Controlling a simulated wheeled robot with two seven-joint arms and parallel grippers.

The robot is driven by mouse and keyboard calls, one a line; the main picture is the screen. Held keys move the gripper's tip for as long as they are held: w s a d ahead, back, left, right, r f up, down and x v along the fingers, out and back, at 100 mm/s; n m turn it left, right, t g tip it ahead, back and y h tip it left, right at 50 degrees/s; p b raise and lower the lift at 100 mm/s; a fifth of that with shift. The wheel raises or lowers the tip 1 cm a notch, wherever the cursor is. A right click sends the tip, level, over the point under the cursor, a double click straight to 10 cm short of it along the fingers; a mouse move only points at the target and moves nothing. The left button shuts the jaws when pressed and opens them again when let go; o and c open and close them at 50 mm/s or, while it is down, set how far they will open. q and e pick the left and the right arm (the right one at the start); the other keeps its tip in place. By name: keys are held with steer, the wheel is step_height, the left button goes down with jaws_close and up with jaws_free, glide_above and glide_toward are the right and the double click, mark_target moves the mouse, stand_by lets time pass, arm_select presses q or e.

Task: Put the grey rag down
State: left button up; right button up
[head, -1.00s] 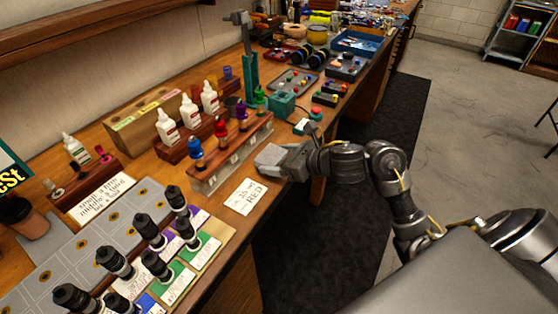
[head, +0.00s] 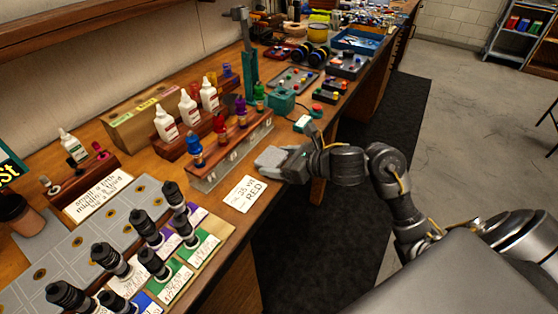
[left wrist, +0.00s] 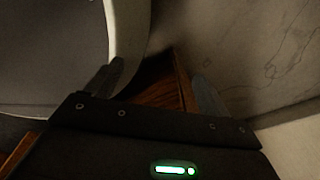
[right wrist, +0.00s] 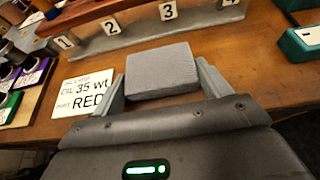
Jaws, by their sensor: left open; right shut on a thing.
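The grey rag (right wrist: 162,70) is a folded block between the fingers of my right gripper (right wrist: 162,85), which is shut on it. In the head view the rag (head: 271,158) is at the workbench's front edge, and my right gripper (head: 285,162) reaches in from the right. The rag is low over the wood or touching it; I cannot tell which. My left gripper (left wrist: 155,85) shows only in the left wrist view, open and empty.
A numbered rack (head: 228,152) with coloured bottles stands just behind the rag. A RED card (head: 246,194) lies left of it. A teal box (head: 281,101) and a small device with a red button (head: 316,111) stand farther back. Bare wood lies right of the rag.

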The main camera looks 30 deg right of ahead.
steer(key=o, duration=1)
steer(key=shift+o, duration=0.2)
